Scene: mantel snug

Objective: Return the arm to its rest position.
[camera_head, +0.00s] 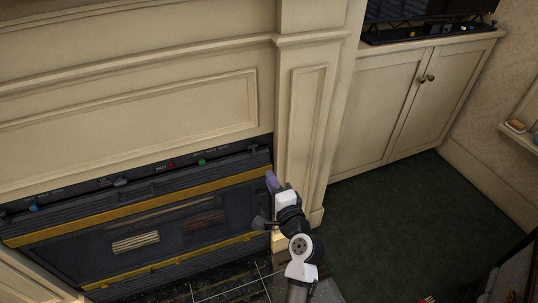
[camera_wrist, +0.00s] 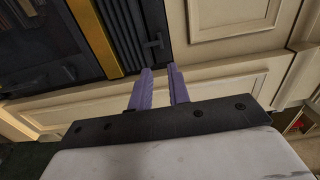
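My gripper (camera_head: 272,183) is at the right end of the dark fireplace insert (camera_head: 75,252), in front of the cream surround, in the head view. Its purple fingers also show in the wrist view (camera_wrist: 159,88), with a gap between them. Nothing is held between the fingers. My arm reaches up from the bottom of the head view, bent at a dark joint. Whether the fingertips touch the fireplace or the surround, I cannot tell.
A cream pilaster (camera_head: 303,130) stands just right of my gripper. A cream cabinet (camera_head: 375,110) with two doors carries a screen (camera_head: 420,8). The dark green carpet (camera_head: 400,220) is clear in the middle. A wire grate (camera_head: 228,290) lies low before the fireplace.

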